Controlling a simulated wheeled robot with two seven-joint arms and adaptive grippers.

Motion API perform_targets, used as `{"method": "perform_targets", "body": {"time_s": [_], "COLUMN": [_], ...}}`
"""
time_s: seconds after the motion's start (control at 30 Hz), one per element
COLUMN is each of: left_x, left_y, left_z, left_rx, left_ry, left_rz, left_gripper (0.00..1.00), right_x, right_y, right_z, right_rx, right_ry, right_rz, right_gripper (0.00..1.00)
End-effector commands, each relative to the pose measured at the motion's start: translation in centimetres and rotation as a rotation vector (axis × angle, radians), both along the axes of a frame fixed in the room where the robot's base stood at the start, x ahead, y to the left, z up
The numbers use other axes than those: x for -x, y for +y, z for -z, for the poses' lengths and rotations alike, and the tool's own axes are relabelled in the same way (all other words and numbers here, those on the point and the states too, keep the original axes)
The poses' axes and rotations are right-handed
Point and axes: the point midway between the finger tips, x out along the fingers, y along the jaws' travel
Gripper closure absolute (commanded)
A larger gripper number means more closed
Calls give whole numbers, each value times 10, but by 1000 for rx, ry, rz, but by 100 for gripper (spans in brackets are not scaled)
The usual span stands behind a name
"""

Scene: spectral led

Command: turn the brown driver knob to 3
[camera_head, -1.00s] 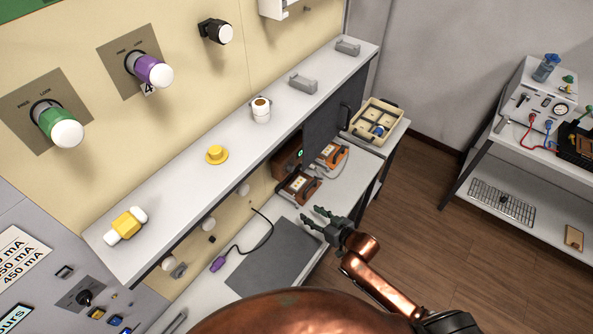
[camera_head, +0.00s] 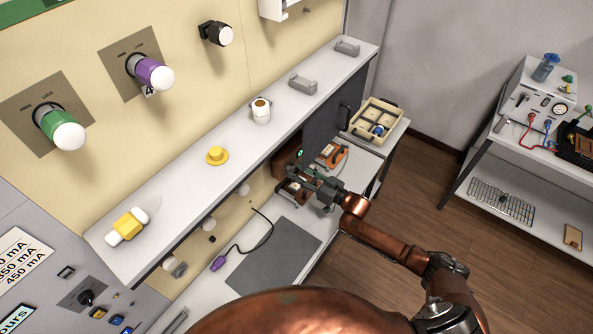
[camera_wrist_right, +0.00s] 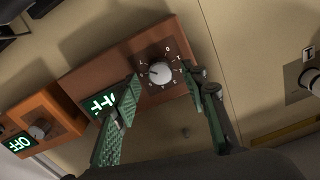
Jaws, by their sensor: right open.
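The brown driver is a brown box (camera_wrist_right: 85,77) with a round white knob (camera_wrist_right: 159,72) in a ring of pale marks, and a lit green display (camera_wrist_right: 103,102). In the right wrist view the knob sits between and beyond the two green fingertips of my right gripper (camera_wrist_right: 163,88). The fingers are spread and I see no contact with the knob. Its pointer setting is too small to read surely. In the head view my right gripper (camera_head: 302,176) is at the back of the bench in front of the brown box (camera_head: 284,160) and partly hides it. My left gripper is not in view.
An orange box (camera_wrist_right: 48,118) with a grey knob and a display reading OFF stands beside the brown one. A white shelf (camera_head: 185,190) overhangs the bench. A purple-ended cable (camera_head: 219,263) and a grey mat (camera_head: 275,257) lie on the bench.

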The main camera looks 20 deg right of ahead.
Motion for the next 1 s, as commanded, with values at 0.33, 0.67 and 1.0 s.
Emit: {"method": "perform_targets", "body": {"time_s": [0.33,0.67,1.0], "left_x": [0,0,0], "left_y": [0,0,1], "left_z": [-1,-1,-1], "left_rx": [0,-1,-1], "left_ry": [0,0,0], "left_rz": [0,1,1], "left_gripper": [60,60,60], "right_x": [-10,-9,-9], "right_y": [8,8,7], "right_z": [1,1,0], "right_rx": [0,0,1], "right_ry": [1,1,1], "right_rz": [0,0,1], "right_gripper": [60,76,100]}}
